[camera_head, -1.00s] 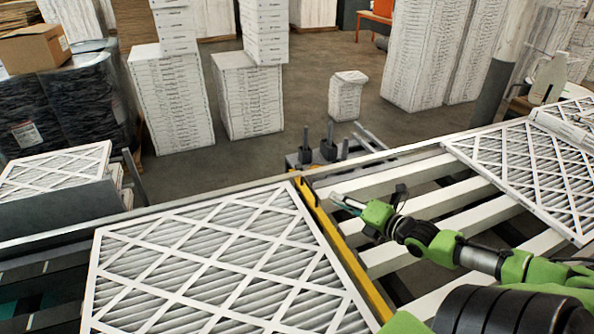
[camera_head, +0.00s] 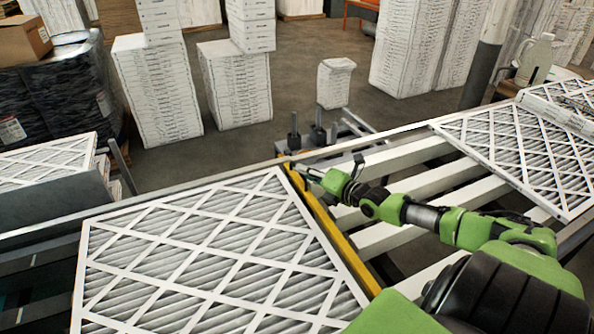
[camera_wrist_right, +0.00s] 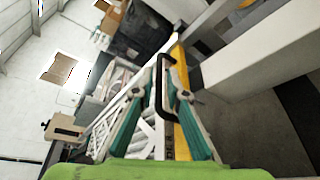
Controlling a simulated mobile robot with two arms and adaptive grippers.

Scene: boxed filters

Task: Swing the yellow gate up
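The yellow gate (camera_head: 332,225) is a long bar lying low across the conveyor, between a big pleated filter and the bare white rollers. My right gripper (camera_head: 305,169) is at the gate's far end. In the right wrist view, the gate (camera_wrist_right: 180,140) runs just right of centre, with a black handle (camera_wrist_right: 159,92) beside it. The teal fingers of my right gripper (camera_wrist_right: 163,88) stand apart on either side of the handle. I cannot tell whether they touch it. In the head view the handle is hidden by the gripper. My left gripper is not in view.
A white-framed filter (camera_head: 215,262) lies left of the gate, close to it. Another filter (camera_head: 520,150) lies on the right of the rollers (camera_head: 440,213). Dark posts (camera_head: 317,133) stand behind the conveyor's far rail. Stacked boxes stand on the floor beyond.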

